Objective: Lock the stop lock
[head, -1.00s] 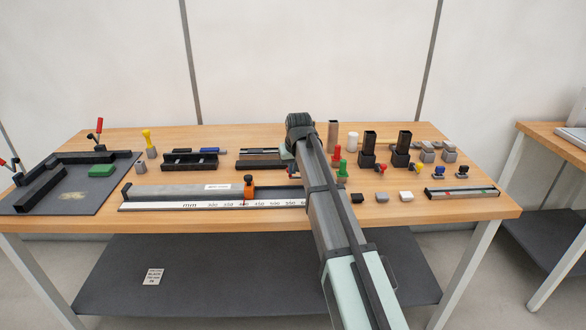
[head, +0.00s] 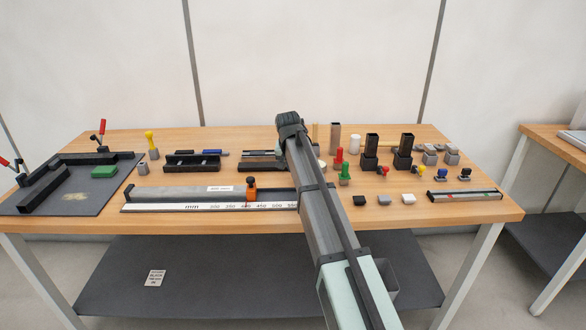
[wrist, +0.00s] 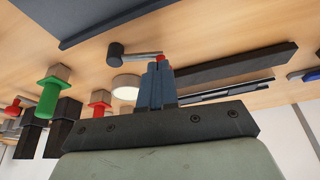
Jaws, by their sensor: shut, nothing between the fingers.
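The orange stop (head: 251,194), with a dark knob on top, sits on the long rail with the white mm scale (head: 185,207) at the front of the bench. Whether its lock is tight cannot be told. My gripper is to the right of and behind the stop; its fingers are hidden by my arm in the head view. In the wrist view my gripper (wrist: 156,68) has its fingers together and empty. A grey rod with a dark cylindrical end (wrist: 116,51) and a red tip appears just beyond the fingertips; contact cannot be told. The stop is not seen in the wrist view.
A white disc (wrist: 126,86) lies near my fingers. Red (head: 339,157) and green (head: 345,172) handled pieces and dark upright blocks (head: 371,148) stand to the right. A dark fixture plate (head: 70,198) lies at the left.

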